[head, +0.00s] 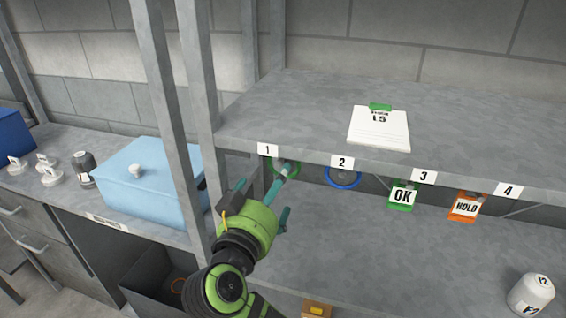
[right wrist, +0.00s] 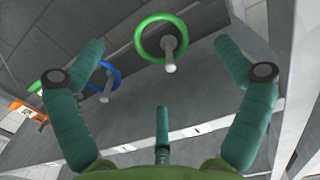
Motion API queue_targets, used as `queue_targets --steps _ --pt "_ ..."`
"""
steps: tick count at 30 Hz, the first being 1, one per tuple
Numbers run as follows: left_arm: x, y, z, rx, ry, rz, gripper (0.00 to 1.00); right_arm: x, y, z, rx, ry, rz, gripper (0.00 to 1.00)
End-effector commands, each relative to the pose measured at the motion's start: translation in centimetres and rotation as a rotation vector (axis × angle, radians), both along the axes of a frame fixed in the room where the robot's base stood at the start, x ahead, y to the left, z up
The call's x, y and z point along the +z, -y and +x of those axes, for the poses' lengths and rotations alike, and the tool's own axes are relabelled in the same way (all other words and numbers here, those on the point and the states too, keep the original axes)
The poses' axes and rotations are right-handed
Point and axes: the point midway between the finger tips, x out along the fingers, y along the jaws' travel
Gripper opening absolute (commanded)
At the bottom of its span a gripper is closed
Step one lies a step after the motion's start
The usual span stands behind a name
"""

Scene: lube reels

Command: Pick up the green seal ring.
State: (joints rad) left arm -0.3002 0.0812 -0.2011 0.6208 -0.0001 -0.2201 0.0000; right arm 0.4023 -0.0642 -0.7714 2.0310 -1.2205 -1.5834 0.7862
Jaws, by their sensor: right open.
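The green seal ring (right wrist: 139,42) hangs on a pale round-ended peg (right wrist: 170,55) in the right wrist view. In the head view the green ring (head: 273,168) shows small below the shelf label 1 (head: 267,150), partly hidden by my finger. My right gripper (head: 286,193) is just in front of peg 1. In the right wrist view its teal fingers (right wrist: 160,65) are spread wide, with nothing between them. The ring lies beyond the fingertips, near the middle of the gap, and I see no contact. My left gripper is in neither view.
A blue ring (head: 343,180) hangs under label 2, right of the green one. A green OK tag (head: 402,197) and an orange HOLD tag (head: 466,207) hang further right. A shelf post (head: 195,110) stands close left. A blue box (head: 150,185) sits on the left bench.

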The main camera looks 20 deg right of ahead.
Motion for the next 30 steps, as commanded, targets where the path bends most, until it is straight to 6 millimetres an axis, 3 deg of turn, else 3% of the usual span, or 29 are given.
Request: queue_targets --steps 3,13,18,25,27,30 --pt "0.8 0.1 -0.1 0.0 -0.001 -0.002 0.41 1.3 0.4 0.7 -0.01 0.035 -0.006 1.0" --pt "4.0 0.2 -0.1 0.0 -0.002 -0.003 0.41 1.4 2.9 4.3 -0.011 0.03 -0.008 1.0" --pt "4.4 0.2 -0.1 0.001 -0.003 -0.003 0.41 1.0 3.7 5.6 -0.008 0.029 -0.005 1.0" --pt "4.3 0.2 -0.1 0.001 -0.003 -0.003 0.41 0.8 3.7 5.7 -0.007 0.029 -0.002 1.0" --pt "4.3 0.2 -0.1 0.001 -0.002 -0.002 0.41 0.8 3.7 5.7 -0.007 0.029 -0.002 0.79" --pt "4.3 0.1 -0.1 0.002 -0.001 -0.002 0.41 0.8 3.7 5.7 -0.007 0.028 -0.003 0.57"
